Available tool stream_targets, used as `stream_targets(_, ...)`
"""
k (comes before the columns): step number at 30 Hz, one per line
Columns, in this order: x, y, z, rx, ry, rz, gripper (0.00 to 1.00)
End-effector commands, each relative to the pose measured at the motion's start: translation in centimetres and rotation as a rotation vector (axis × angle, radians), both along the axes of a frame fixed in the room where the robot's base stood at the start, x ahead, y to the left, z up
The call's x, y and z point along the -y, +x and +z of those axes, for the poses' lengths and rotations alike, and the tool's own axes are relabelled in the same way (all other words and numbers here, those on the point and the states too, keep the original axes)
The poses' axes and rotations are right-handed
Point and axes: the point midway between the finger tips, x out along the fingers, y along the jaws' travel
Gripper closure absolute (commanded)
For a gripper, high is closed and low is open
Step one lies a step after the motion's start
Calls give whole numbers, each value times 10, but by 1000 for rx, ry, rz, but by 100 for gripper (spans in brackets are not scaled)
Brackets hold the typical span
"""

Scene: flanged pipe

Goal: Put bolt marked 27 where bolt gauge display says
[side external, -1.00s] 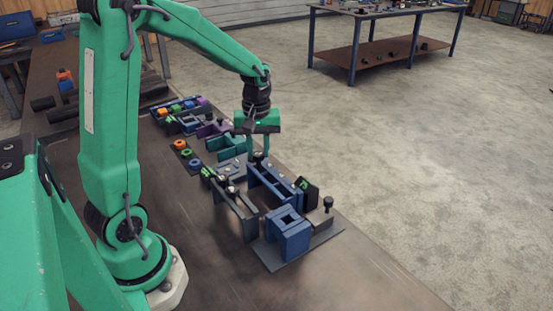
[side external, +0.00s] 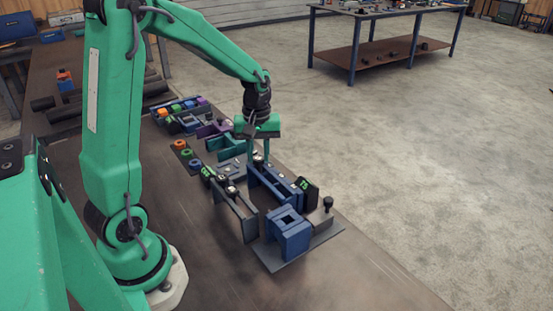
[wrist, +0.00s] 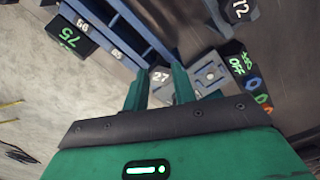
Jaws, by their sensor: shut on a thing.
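The bolt marked 27 (wrist: 160,76) shows its pale numbered head in the wrist view. My gripper (wrist: 160,88) is shut on it, one green finger on each side. In the side view my gripper (side external: 258,153) is low at the far end of the blue slotted rack (side external: 270,188). The bolt's shank is hidden. A black display (side external: 305,187) with green digits stands by the rack; in the wrist view this display (wrist: 71,38) seems to read 75. The rack bears white number labels, one apparently 50. A second display (wrist: 238,63) shows green text, partly readable as OFF.
A dark rack (side external: 235,212) holding bolts, one apparently marked 72 (wrist: 240,10), stands nearer my base. A blue block with a square opening (side external: 288,234) stands on a grey plate at front. Coloured nuts (side external: 184,154) and purple and teal fixtures lie farther back. The front tabletop is clear.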

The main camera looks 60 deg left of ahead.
Motion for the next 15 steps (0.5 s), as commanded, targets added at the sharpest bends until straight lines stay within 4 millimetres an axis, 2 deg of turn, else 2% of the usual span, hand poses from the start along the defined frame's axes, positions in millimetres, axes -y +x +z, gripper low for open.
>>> stream_targets(15,0,0,-7,1,0,0,100)
